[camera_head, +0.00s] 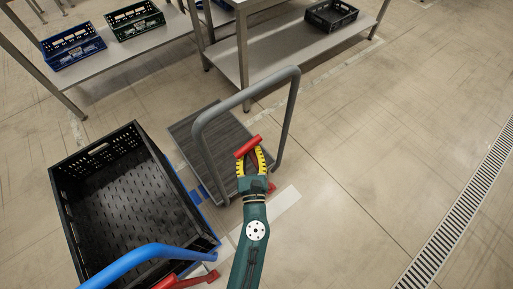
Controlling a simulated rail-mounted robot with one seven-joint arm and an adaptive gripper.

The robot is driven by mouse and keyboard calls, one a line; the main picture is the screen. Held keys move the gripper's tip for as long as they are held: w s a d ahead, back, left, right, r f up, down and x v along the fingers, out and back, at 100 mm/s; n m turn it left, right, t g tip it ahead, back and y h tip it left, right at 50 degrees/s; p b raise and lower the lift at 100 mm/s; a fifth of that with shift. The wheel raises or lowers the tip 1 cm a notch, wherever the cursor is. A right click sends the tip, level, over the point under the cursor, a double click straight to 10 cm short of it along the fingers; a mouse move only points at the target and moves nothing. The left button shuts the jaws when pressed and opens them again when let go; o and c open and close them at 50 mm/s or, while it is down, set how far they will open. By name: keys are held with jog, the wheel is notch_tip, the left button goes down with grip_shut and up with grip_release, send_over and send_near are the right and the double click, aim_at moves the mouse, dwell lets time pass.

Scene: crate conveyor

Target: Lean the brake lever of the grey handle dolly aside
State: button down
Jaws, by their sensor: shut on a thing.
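The grey handle dolly stands in the middle of the head view, with a dark ribbed deck (188,133) and a tall grey tube handle (243,98). Its brake lever (248,147) shows as a red bar inside the handle frame, slightly tilted in the picture. My gripper (251,160), with yellow-edged fingers, reaches up from below and is shut on the brake lever just under its red bar. My fingers and wrist hide the lever's shaft. A red part (271,188) shows beside my wrist near the dolly's front edge.
A blue handle dolly (150,252) with its own red lever (185,281) stands at lower left and carries an empty black crate (70,215). Shelving with blue, green and black crates stands behind. The floor to the right is clear, with a drain grate (468,205).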

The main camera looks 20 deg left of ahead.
jog(key=c, duration=1.2)
grip_release()
jog(key=shift+s+a+f, duration=0.1)
jog(key=shift+s+a, duration=0.15)
jog(key=shift+a, duration=0.05)
jog(key=o, duration=0.3)
jog(key=shift+s+a, duration=0.2)
jog(key=shift+o, duration=0.2)
jog(key=shift+w+d, duration=0.15)
jog(key=shift+d, duration=0.05)
jog(key=v, duration=1.2)
